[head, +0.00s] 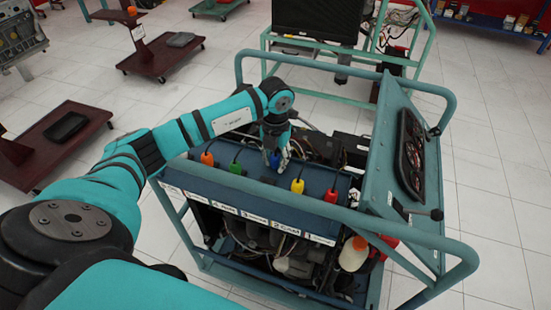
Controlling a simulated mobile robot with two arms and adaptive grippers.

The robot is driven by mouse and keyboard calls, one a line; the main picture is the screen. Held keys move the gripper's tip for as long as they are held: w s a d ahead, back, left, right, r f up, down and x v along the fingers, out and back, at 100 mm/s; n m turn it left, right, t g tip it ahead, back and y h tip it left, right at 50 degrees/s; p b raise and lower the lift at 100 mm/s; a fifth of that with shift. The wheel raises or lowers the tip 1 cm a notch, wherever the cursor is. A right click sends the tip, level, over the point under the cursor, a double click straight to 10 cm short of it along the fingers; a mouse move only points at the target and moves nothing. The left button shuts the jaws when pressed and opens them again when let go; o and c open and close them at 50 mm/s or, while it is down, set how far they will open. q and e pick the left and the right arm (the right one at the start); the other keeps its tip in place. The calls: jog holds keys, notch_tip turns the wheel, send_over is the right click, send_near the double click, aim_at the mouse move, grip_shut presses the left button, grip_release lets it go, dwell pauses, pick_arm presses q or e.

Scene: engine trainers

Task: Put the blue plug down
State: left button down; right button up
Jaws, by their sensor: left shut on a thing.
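The blue plug (275,161) is at the fingertips of my left gripper (279,152), above the blue top panel (258,190) of the engine trainer. My left gripper points down and is shut on the plug. The fingers partly hide the plug, and I cannot tell whether its lower end touches the panel. My right gripper is not in view.
An orange plug (207,158) and a green plug (236,167) stand left of my gripper, and a yellow plug (298,186) and a red plug (331,194) to its right. A teal tube frame (330,220) surrounds the trainer. An instrument panel (400,150) rises at the right.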

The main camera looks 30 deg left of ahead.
aim_at(276, 155)
pick_arm(q)
jog(key=c, duration=1.1)
grip_release()
jog(key=shift+r, duration=0.15)
notch_tip(276, 155, up, 11)
jog(key=shift+r+b, duration=0.1)
jog(key=shift+b, duration=0.8)
jog(key=shift+r, duration=0.4)
